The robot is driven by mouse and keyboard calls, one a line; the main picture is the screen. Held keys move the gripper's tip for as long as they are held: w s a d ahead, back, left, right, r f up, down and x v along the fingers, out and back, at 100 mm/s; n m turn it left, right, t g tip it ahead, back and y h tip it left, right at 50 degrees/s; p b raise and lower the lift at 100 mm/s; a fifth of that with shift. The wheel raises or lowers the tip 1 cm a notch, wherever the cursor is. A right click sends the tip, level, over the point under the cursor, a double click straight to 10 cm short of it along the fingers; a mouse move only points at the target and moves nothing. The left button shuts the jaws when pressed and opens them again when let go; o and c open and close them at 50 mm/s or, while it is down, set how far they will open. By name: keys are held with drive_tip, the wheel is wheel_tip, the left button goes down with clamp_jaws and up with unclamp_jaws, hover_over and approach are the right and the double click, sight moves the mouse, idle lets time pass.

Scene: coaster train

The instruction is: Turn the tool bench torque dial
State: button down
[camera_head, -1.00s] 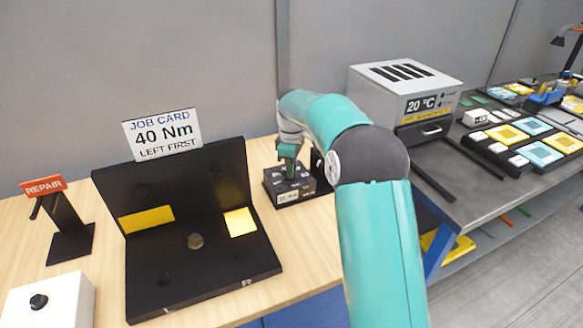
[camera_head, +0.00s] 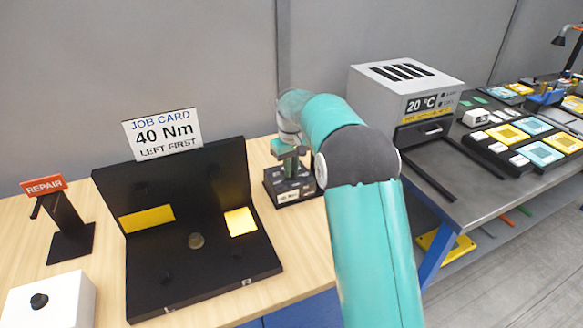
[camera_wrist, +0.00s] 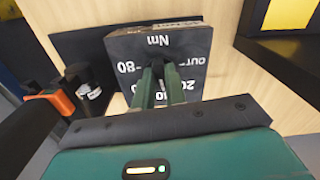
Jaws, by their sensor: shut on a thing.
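The torque dial box (camera_head: 288,196) is a small black block with white markings on the wooden bench, right of the job card stand. In the wrist view the box (camera_wrist: 195,42) shows "Nm", "80" and "20" on its top face. My gripper (camera_head: 288,172) points down onto the box. In the wrist view its two green fingers (camera_wrist: 159,78) are close together over the middle of the scale, shut on the dial. The knob itself is hidden by the fingers, and I cannot read where it points.
A black stand (camera_head: 210,272) with a "40 Nm, LEFT FIRST" job card (camera_head: 162,134) is left of the box. A black and orange tool (camera_wrist: 88,88) stands close beside the box in the wrist view. A grey oven-like unit (camera_head: 385,95) is behind right.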

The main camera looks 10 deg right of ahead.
drive_tip(key=shift+r+m, duration=0.1)
drive_tip(key=shift+m, duration=0.5)
drive_tip(key=c, duration=1.4)
unclamp_jaws()
drive_tip(key=shift+c, duration=0.2)
drive_tip(key=shift+r, duration=0.1)
wheel_tip(320, 180, up, 14)
drive_tip(key=shift+f, duration=0.2)
